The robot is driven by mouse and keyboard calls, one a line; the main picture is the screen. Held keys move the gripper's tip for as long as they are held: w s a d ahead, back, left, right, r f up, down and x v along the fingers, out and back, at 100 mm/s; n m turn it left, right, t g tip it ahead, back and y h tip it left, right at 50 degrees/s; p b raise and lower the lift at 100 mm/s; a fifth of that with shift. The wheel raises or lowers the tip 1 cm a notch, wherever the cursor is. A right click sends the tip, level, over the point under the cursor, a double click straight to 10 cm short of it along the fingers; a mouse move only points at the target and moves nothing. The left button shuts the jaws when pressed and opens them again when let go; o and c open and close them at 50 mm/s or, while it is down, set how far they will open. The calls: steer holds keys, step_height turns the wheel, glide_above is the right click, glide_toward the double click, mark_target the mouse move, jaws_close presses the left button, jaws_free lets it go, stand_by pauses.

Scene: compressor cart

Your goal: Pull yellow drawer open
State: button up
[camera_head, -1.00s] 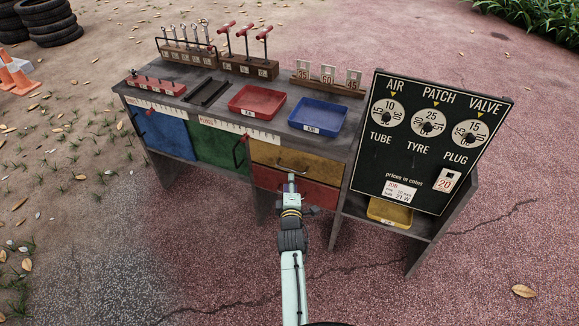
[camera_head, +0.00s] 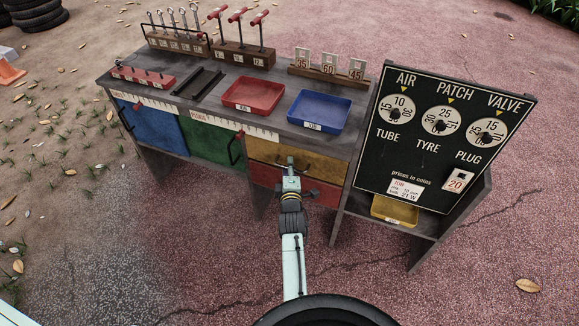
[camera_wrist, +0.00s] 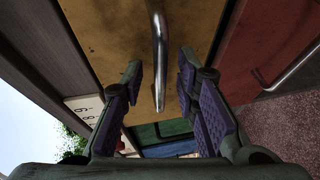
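The yellow drawer (camera_head: 324,170) is shut, in the bench front above a red drawer. In the wrist view its ochre face (camera_wrist: 105,35) fills the upper middle. Its curved metal handle (camera_wrist: 159,50) runs upright in that picture, lined up with the gap between my fingers. My gripper (camera_head: 290,164) is in front of the drawer at handle height. In the wrist view my gripper (camera_wrist: 161,85) is open, with one purple-padded finger on each side of the handle's line. I cannot tell whether either finger touches the handle, which my gripper partly hides in the head view.
The red drawer (camera_head: 322,193) is just below. A green door (camera_head: 208,140) and a blue door (camera_head: 153,128) are to the left. A black price board (camera_head: 440,145) stands close on the right, above a yellow tray (camera_head: 394,210). Red and blue trays sit on the bench top.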

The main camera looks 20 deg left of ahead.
jaws_close()
stand_by(0.7)
